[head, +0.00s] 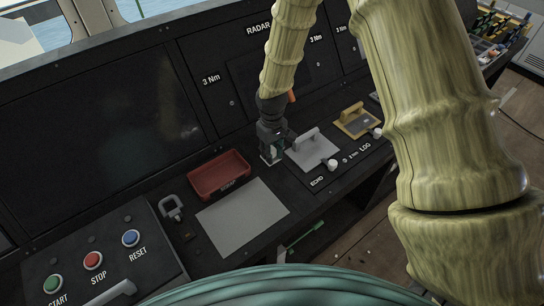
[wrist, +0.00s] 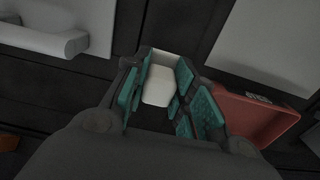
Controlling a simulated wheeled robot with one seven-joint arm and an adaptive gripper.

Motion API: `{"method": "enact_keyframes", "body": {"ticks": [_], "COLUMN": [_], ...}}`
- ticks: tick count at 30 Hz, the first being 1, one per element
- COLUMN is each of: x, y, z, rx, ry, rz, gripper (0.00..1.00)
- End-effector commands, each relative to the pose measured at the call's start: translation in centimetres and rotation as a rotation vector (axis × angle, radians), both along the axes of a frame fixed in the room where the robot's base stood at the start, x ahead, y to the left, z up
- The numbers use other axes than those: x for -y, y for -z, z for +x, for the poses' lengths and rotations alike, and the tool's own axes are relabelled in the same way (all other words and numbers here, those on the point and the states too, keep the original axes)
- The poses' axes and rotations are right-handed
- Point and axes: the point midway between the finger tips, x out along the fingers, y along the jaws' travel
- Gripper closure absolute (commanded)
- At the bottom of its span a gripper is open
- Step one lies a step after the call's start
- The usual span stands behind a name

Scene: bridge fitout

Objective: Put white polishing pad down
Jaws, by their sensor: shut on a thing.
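My gripper (head: 271,158) points down over the dark console, between the red tray and a grey plate with a handle. In the wrist view its teal-padded fingers (wrist: 160,95) are closed around the white polishing pad (wrist: 158,83), a small pale block. In the head view the pad is mostly hidden by the fingers. I cannot tell whether the pad touches the console top.
A red tray (head: 219,193) and a flat grey sheet (head: 243,218) lie left of my gripper. A grey handled plate (head: 316,154) is close on the right, with a yellow one (head: 357,124) beyond. A metal shackle-like piece (head: 172,208) and control buttons (head: 93,261) are further left.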

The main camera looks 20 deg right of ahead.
Motion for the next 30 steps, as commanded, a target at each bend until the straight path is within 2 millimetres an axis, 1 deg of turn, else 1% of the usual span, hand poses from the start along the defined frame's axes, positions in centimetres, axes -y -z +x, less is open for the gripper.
{"method": "enact_keyframes", "body": {"ticks": [5, 12, 25, 26, 27, 29, 30], "x": [0.0, 0.0, 0.0, 0.0, 0.0, 0.0, 0.0], "y": [1.0, 3.0, 3.7, 3.6, 3.6, 3.6, 3.6], "z": [-0.1, -0.1, -0.1, -0.1, -0.1, -0.1, -0.1], "rx": [-0.002, -0.001, 0.0, 0.0, 0.0, 0.0, 0.0], "ry": [0.0, -0.001, -0.001, 0.0, 0.0, 0.0, 0.0], "rz": [-0.001, 0.0, 0.0, 0.0, 0.0, 0.0, 0.0], "gripper": [0.96, 0.96, 0.96, 0.7, 0.63, 0.52, 0.52]}}
